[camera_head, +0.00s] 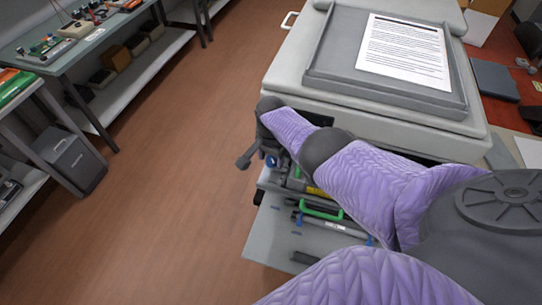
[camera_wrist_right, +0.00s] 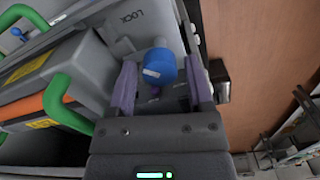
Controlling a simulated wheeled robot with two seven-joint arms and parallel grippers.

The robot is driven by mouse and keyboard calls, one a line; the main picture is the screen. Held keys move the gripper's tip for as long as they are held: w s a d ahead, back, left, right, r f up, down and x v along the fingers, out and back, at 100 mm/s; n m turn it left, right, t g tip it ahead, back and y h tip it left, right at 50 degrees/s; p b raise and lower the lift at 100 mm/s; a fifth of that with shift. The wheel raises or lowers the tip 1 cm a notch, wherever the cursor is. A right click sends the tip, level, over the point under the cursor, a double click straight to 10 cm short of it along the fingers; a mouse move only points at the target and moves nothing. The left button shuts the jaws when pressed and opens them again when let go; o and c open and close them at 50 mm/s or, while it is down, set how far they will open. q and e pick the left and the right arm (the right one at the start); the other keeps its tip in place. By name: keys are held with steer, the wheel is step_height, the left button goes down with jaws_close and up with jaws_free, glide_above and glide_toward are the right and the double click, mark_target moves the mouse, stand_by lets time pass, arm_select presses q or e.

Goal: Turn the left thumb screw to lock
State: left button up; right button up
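The blue thumb screw (camera_wrist_right: 158,66) shows in the right wrist view on a grey printer part (camera_wrist_right: 112,25) marked LOCK. A pale mark is on the screw's face. My right gripper (camera_wrist_right: 160,88) is open, with its purple-sided fingers on either side of the screw and gaps visible beside it. Whether a finger touches the screw I cannot tell. In the head view my right gripper (camera_head: 258,158) is at the printer's open front, and a bit of blue (camera_head: 271,161) shows beside it. My right arm hides much of the opening. My left gripper is not in view.
The printer (camera_head: 385,110) has its front door (camera_head: 272,235) folded down. Green handles (camera_head: 322,212) and toner cartridges sit in the opening, also close to the gripper in the wrist view (camera_wrist_right: 65,95). Open wooden floor (camera_head: 170,190) lies left of the printer.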

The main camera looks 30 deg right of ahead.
mark_target(271, 159)
steer(key=shift+o, duration=0.7)
steer(key=shift+r, duration=0.1)
step_height(271, 159, up, 10)
steer(key=p, duration=0.6)
steer(key=shift+f, duration=0.2)
